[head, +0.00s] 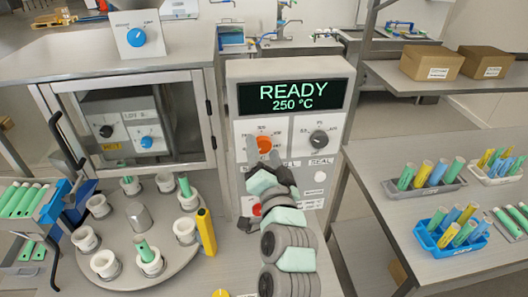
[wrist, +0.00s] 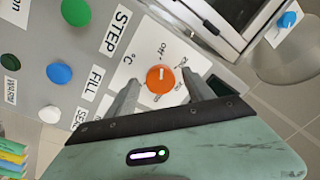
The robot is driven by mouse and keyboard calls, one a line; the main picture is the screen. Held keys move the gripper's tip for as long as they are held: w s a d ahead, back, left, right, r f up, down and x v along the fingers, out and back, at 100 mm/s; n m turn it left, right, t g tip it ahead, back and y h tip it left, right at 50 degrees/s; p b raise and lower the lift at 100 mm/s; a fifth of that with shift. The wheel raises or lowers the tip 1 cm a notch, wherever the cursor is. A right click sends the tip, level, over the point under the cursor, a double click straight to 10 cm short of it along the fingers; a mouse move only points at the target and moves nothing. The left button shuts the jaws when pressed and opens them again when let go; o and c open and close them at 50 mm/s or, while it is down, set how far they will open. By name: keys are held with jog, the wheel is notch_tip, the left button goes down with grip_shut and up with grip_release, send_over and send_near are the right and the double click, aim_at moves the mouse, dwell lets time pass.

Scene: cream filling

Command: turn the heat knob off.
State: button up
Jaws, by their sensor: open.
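The heat knob is an orange dial (head: 265,141) on the white front panel of the machine, below a display (head: 292,97) reading READY 250 °C. In the wrist view the orange knob (wrist: 160,79) shows a short white mark on its upper face, below a small printed label that looks like OFF. My gripper (head: 263,154) is open in front of the panel, with one finger on each side of the knob. In the wrist view my gripper's fingertips (wrist: 159,86) flank the knob; whether they touch it I cannot tell.
A grey knob (head: 318,139) sits right of the orange one. Green (wrist: 76,12) and blue (wrist: 59,73) buttons show in the wrist view. A turntable (head: 125,236) with white cups stands at left, below a glass-fronted cabinet. A side table (head: 395,232) at right holds racks of tubes.

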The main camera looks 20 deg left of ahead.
jog(key=p+v, duration=0.8)
jog(key=v, duration=0.2)
jog(key=shift+s+d, duration=0.25)
jog(key=shift+s, duration=0.05)
dwell(0.5)
